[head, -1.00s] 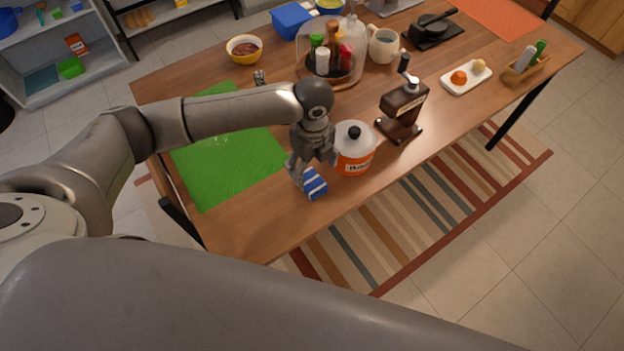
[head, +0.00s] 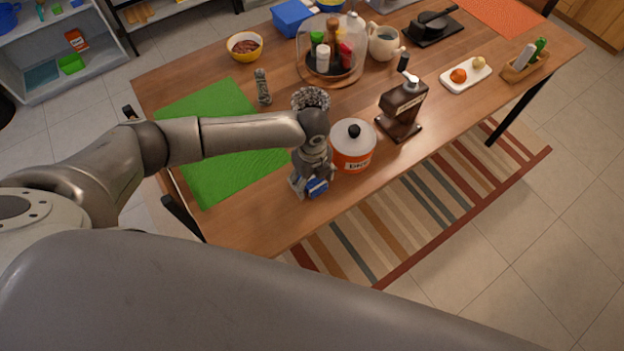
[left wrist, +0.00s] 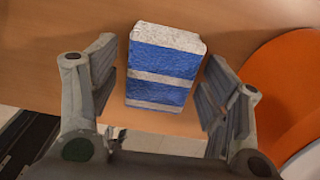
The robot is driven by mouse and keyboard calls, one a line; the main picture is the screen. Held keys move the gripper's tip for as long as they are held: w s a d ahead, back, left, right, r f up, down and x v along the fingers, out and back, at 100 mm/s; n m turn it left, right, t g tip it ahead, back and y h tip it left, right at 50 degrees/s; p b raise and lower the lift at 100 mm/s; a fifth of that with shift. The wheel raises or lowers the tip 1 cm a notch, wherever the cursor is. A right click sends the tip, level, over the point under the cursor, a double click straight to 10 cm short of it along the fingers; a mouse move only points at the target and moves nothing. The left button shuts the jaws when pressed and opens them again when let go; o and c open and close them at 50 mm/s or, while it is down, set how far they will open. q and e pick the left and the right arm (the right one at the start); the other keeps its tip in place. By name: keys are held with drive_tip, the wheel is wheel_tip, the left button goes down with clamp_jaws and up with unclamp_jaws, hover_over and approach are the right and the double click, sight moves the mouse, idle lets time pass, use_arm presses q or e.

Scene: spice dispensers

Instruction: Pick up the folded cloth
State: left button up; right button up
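The folded cloth (head: 318,187), blue with white stripes, lies on the wooden table near its front edge, and my gripper partly hides it in the head view. In the left wrist view the cloth (left wrist: 163,68) sits between the two finger pads. My left gripper (head: 312,184) is over the cloth with its fingers open. In the left wrist view the gripper (left wrist: 161,85) has one finger on each side of the cloth, with a narrow gap showing on both sides. My right gripper is not in view.
An orange and white canister (head: 353,158) stands close on the right of the gripper. A brown dispenser (head: 402,106) stands farther right. A green mat (head: 218,172) lies to the left. The table's front edge (head: 300,232) is near, with bare wood before the cloth.

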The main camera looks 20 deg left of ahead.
use_arm(q)
drive_tip(key=c, duration=0.7)
drive_tip(key=shift+c, duration=0.2)
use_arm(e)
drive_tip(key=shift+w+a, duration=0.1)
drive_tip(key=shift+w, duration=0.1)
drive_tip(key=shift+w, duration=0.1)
use_arm(q)
drive_tip(key=shift+r, duration=0.6)
drive_tip(key=s+r, duration=0.1)
drive_tip(key=r, duration=0.1)
drive_tip(key=s+d+r, duration=0.1)
drive_tip(key=r, duration=0.1)
drive_tip(key=s+r, duration=0.2)
drive_tip(key=r, duration=0.1)
drive_tip(key=shift+d+b, duration=0.35)
drive_tip(key=shift+b, duration=0.05)
drive_tip(key=s+d+r+b, duration=0.1)
drive_tip(key=s+d+r, duration=0.2)
drive_tip(key=s, duration=0.6)
drive_tip(key=shift+d+r, duration=0.3)
drive_tip(key=shift+r, duration=0.6)
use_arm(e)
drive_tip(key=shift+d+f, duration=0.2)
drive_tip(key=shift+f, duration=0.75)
